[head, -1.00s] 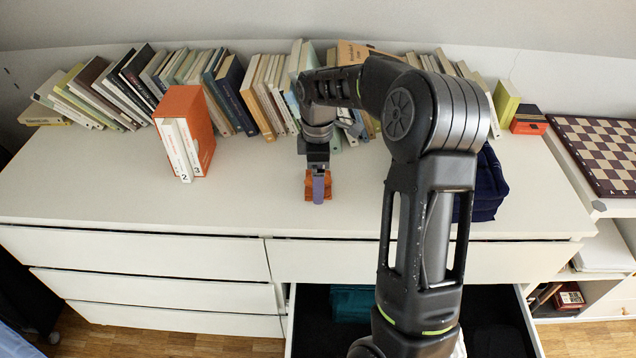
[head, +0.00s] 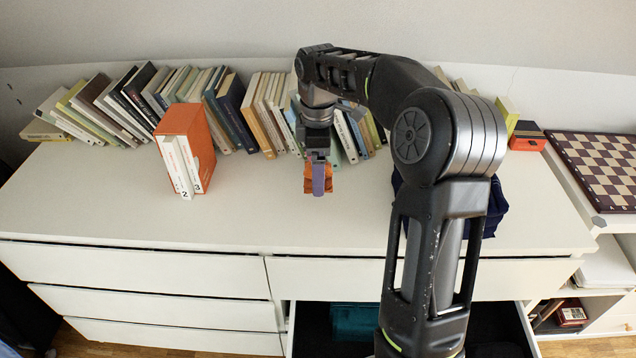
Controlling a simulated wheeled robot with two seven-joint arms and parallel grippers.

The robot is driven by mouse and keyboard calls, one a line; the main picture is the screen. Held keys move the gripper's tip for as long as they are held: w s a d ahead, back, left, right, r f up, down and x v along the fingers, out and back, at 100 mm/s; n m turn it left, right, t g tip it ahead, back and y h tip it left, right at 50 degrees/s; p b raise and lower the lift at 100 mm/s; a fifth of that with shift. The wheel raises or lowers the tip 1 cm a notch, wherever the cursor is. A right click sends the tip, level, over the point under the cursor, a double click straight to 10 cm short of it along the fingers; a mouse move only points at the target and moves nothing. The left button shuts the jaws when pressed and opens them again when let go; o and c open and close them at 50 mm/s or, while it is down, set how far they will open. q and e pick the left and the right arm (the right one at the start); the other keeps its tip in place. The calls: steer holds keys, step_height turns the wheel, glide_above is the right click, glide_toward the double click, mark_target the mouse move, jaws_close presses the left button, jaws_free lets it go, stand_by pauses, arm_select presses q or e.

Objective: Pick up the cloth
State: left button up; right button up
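My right arm reaches in from the lower right of the head view. Its gripper (head: 318,180) points down over the white dresser top, in front of the row of books. A small crumpled orange cloth (head: 308,184) is at the fingers, behind a purple fingertip that covers its middle. The gripper appears shut on it. The far finger is hidden, and the cloth's height above the top is hard to judge. My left gripper is not in view.
An orange slipcase with white books (head: 188,138) stands left of the gripper. A navy folded stack (head: 492,212) is partly hidden behind my arm. Below, an open drawer (head: 310,325) holds a teal item (head: 354,322). A chessboard (head: 598,165) lies at right.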

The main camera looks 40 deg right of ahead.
steer(key=shift+r, duration=0.85)
